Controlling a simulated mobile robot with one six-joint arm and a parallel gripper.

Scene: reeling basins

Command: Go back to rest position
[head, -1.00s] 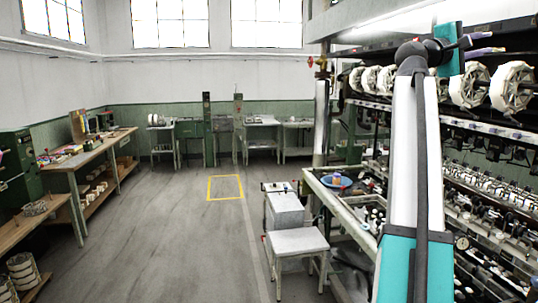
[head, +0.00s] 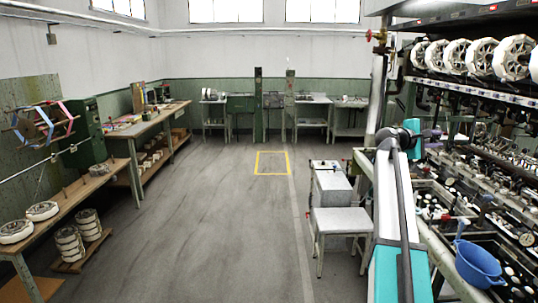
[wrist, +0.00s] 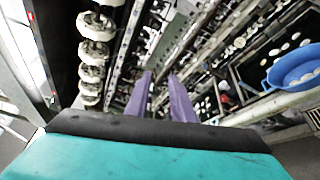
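My gripper shows in the wrist view (wrist: 160,78) as two purple fingers standing apart, with nothing between them. It is open and empty. In the head view my arm reaches forward at the right, and its teal wrist part shows beside the machine row. The wrist view looks along the reeling machine, with a line of white reels (wrist: 92,50) left of the fingers.
A blue basin (head: 478,264) is at the lower right by the machine (head: 470,185); a blue basin also shows in the wrist view (wrist: 292,70). A grey stool (head: 340,222) stands left of my arm. Workbenches (head: 150,125) line the left. The middle floor is clear.

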